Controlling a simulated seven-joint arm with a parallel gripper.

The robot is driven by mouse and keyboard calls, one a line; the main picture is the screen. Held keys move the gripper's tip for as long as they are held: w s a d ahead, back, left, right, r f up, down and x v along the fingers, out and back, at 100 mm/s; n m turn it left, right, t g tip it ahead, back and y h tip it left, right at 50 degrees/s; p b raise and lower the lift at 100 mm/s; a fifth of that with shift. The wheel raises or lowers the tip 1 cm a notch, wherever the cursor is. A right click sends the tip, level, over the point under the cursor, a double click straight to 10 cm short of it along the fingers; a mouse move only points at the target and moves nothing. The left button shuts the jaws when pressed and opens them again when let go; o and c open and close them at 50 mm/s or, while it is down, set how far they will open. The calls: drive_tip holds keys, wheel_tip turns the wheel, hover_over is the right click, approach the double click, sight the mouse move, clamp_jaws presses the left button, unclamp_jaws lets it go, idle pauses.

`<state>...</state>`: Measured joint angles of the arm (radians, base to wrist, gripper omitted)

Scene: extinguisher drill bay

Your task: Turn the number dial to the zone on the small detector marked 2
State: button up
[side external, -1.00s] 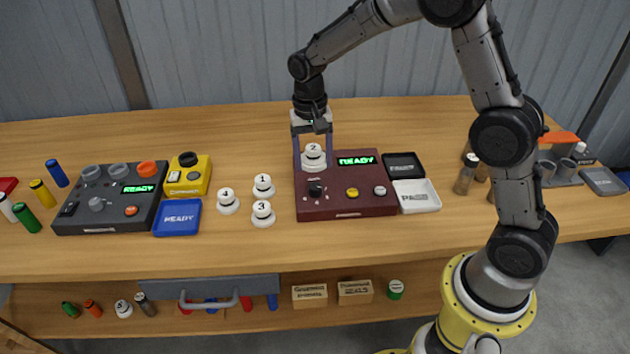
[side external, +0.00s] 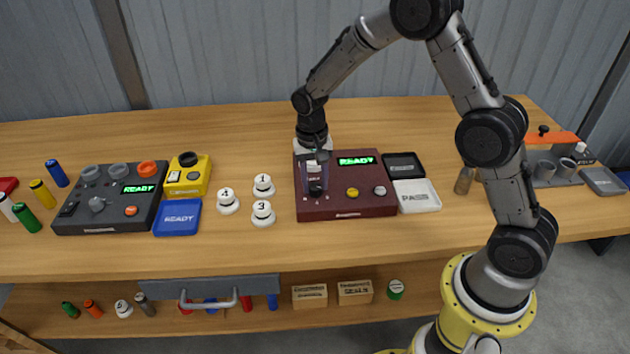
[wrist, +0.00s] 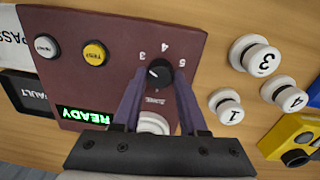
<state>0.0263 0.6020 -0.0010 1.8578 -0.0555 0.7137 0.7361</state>
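The dark number dial (wrist: 159,72) is on the maroon panel (wrist: 105,25). Labels 3, 4 and 5 show around it in the wrist view; other labels are hidden. Its small pale mark faces left in that view; I cannot tell which zone it meets. My gripper (wrist: 160,88) is open, its purple fingertips at either side of the dial's near edge. I cannot tell whether they touch it. In the side view the gripper (side external: 316,188) is low over the dial. The white detector (wrist: 153,124) seated in the panel is mostly hidden by the gripper; its number is not readable now.
The panel has a lit READY display (side external: 356,161), a yellow button (side external: 352,193) and a white button (side external: 380,190). Loose detectors 1 (side external: 263,185), 3 (side external: 263,213) and 4 (side external: 227,201) stand left of it. Black (side external: 403,166) and white (side external: 417,196) trays lie to its right.

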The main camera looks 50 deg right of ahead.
clamp_jaws()
drive_tip(key=shift+n, duration=0.4)
drive_tip(key=n, duration=0.5)
drive_tip(key=shift+n, duration=0.3)
drive_tip(key=n, duration=0.5)
drive_tip(key=shift+t, duration=0.3)
drive_tip(key=shift+n, duration=0.3)
drive_tip(key=o, duration=0.5)
unclamp_jaws()
drive_tip(key=shift+o, duration=0.2)
